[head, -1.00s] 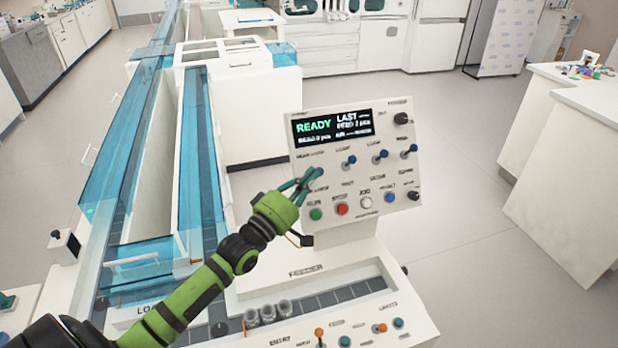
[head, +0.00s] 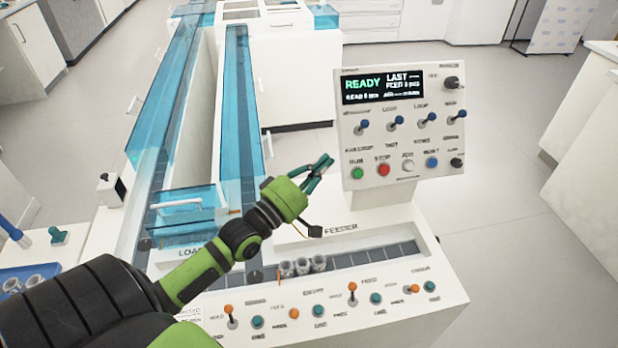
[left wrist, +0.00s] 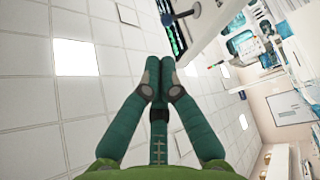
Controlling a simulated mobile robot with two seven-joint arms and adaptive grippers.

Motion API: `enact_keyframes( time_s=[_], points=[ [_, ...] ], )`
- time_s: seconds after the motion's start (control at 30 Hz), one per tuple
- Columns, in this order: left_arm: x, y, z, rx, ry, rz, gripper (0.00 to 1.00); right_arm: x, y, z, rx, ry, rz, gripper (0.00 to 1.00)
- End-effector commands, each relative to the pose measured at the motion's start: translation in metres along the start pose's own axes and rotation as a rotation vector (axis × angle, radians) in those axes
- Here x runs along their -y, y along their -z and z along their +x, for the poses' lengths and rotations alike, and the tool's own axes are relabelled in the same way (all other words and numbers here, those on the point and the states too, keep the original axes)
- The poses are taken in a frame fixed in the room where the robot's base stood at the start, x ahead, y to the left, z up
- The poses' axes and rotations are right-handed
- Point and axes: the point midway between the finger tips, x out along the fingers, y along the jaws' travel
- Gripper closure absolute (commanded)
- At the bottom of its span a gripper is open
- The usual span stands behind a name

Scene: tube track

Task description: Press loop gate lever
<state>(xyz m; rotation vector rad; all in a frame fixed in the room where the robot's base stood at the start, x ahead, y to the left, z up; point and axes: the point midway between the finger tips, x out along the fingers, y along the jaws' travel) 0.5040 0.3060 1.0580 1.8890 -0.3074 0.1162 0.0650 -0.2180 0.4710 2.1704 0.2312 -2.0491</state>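The white control panel (head: 405,140) carries a row of blue-knobbed levers: the leftmost lever (head: 362,125), a second lever (head: 396,121), a third lever (head: 430,117) and one at the right edge. Small labels near them seem to read LOOP, but I cannot tell which one is the gate lever. My left gripper (head: 318,172) is left of the panel, apart from the levers in the picture. In the left wrist view its fingertips (left wrist: 160,85) meet with nothing between them. A blue knob (left wrist: 194,10) shows above them. My right gripper is not in view.
The screen (head: 383,88) reads READY. Green, red, white and blue buttons sit below the levers. A front ledge holds orange-knobbed levers (head: 352,288) and teal buttons. Grey cups (head: 303,265) stand on the feeder strip. Blue-covered tracks (head: 243,100) run away at left.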

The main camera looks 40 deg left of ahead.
Motion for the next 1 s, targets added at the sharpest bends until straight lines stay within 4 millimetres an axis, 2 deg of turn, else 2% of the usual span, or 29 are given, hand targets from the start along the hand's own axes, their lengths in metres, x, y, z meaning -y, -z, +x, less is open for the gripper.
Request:
enact_keyframes(
  time_s=[0.13, 0.23, 0.37, 0.6, 0.87, 1.0],
  points=[
    [0.001, -0.001, -0.02, 0.0, 0.0, 0.0, 1.0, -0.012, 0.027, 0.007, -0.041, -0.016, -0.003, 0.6],
    [-0.001, 0.0, -0.026, 0.0, 0.0, 0.001, 1.0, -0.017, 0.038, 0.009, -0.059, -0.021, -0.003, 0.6],
    [-0.002, 0.0, -0.029, 0.0, -0.001, 0.001, 1.0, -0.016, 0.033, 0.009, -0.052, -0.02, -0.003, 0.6],
    [-0.002, 0.001, -0.029, -0.001, -0.001, 0.001, 1.0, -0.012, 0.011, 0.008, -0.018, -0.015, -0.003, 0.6],
    [-0.002, 0.001, -0.029, -0.001, -0.001, 0.0, 1.0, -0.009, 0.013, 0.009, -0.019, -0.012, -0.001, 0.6],
    [-0.002, 0.001, -0.029, 0.0, -0.001, 0.0, 1.0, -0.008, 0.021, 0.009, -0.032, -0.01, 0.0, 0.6]
  ],
)
